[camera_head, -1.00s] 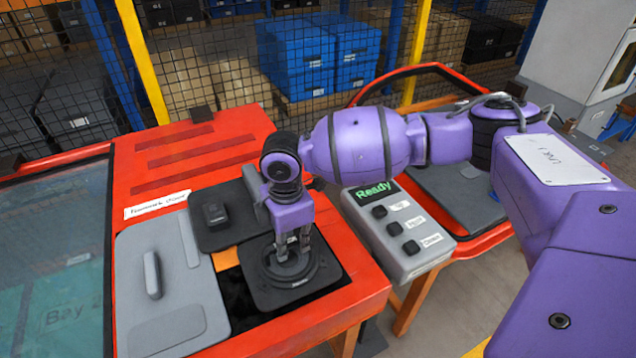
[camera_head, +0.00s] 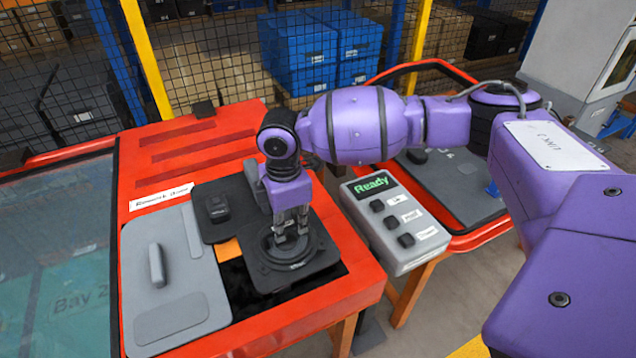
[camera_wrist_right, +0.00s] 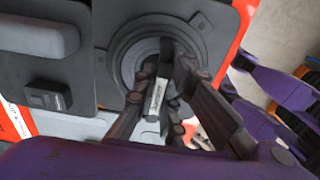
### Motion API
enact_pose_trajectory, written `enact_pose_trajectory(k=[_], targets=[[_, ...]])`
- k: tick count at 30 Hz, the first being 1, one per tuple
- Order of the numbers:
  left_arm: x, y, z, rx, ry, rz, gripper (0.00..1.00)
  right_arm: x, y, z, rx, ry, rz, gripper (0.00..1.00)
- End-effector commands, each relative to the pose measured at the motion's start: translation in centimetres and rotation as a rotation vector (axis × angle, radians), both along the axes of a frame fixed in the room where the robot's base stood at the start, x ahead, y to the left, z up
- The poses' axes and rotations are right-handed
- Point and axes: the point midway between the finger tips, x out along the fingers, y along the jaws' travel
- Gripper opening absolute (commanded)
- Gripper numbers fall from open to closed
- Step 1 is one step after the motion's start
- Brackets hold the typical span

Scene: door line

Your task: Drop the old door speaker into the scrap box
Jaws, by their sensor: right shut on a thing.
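The old door speaker (camera_head: 268,277) is a dark square plate with a round ring, at the front right of the red door (camera_head: 230,132). My right gripper (camera_head: 291,236) points down at its centre and is shut on it. In the right wrist view my right gripper (camera_wrist_right: 160,92) closes on a pale bar at the middle of the speaker (camera_wrist_right: 117,52). The plate sits over a dark opening (camera_head: 238,292), which shows along its left and front edges. I cannot make out a scrap box. My left gripper is out of view.
A grey panel with a handle (camera_head: 190,262) and a dark plate with a small block (camera_head: 216,209) lie beside the speaker. A control box reading Ready (camera_head: 405,258) stands to the right, before another red door (camera_head: 480,243). A mesh fence (camera_head: 226,60) stands behind.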

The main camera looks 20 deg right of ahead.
Motion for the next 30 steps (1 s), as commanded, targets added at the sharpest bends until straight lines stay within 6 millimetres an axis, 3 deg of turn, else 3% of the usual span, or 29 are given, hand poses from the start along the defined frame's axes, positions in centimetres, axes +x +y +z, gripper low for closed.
enact_pose_trajectory(k=[1, 6, 30], targets=[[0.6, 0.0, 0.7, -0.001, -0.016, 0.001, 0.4, 0.2, 0.0, 1.1, 0.001, -0.01, 0.0, 0.0], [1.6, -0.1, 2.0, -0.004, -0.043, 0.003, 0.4, 0.2, 0.0, 2.6, 0.001, -0.011, 0.0, 0.0], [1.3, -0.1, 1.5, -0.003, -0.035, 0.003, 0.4, 0.2, 0.0, 9.4, 0.001, -0.006, 0.0, 0.0]])
